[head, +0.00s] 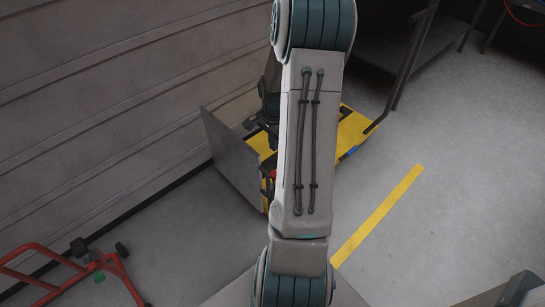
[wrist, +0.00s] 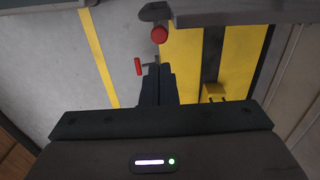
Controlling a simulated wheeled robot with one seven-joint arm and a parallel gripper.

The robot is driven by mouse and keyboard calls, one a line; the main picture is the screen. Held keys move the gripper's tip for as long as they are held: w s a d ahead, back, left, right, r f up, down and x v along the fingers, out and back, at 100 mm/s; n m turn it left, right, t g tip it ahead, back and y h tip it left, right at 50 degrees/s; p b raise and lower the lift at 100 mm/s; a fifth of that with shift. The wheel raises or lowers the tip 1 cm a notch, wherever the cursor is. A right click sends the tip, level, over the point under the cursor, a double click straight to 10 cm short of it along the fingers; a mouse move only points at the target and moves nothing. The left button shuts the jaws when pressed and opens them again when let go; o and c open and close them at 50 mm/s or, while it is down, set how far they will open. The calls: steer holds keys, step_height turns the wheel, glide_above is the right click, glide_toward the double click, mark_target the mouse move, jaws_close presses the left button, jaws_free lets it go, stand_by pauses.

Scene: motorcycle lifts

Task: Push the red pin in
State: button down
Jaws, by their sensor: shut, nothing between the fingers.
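A round red knob, which looks like the red pin (wrist: 159,35), sits on a dark bracket at the top of the wrist view. A smaller red cylinder (wrist: 138,66) lies to its lower left, on a thin dark rod. My gripper (wrist: 158,70) is shut and empty, its fingertips pointing toward the knob with a small gap showing in the picture. I cannot tell the depth between them. In the head view a small red part (head: 273,174) shows beside the yellow lift (head: 355,130), mostly hidden behind my arm.
A grey upright plate (head: 232,158) stands at the lift's left end, near the panelled wall (head: 110,90). A red wheeled frame (head: 85,265) is at lower left. A dark bench (head: 425,45) stands at the back right. The floor around the yellow line (head: 385,210) is clear.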

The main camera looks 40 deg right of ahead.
step_height(320, 180, down, 13)
steer(key=b, duration=0.5)
steer(key=shift+r, duration=0.1)
steer(key=shift+s+f+b, duration=0.1)
steer(key=shift+f+b, duration=1.15)
steer(key=shift+f, duration=1.35)
steer(key=shift+a, duration=0.1)
